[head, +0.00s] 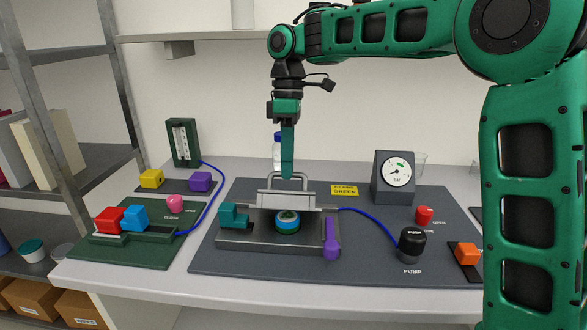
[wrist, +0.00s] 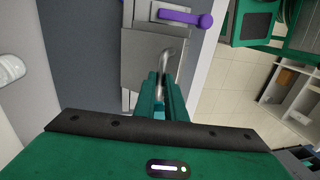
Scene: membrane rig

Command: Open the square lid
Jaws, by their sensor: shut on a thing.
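The square lid (head: 268,199) is a light grey plate at the back of the grey rig base (head: 255,247) in the head view. It is tilted up, and a round disc with a blue and green rim (head: 288,222) shows in front of it. A metal loop handle (head: 302,178) is on the lid. My gripper (head: 287,174) points down and is shut on this handle. In the wrist view the fingers (wrist: 164,90) meet the handle (wrist: 166,56) beside the grey lid plate (wrist: 143,58). The exact grip contact is partly hidden by the fingers.
A purple lever (head: 332,240) stands at the rig's right and a teal block (head: 232,215) at its left. A blue tube leads to the black pump knob (head: 412,240). A gauge (head: 393,178) stands behind. A bottle (head: 278,150) is behind my gripper.

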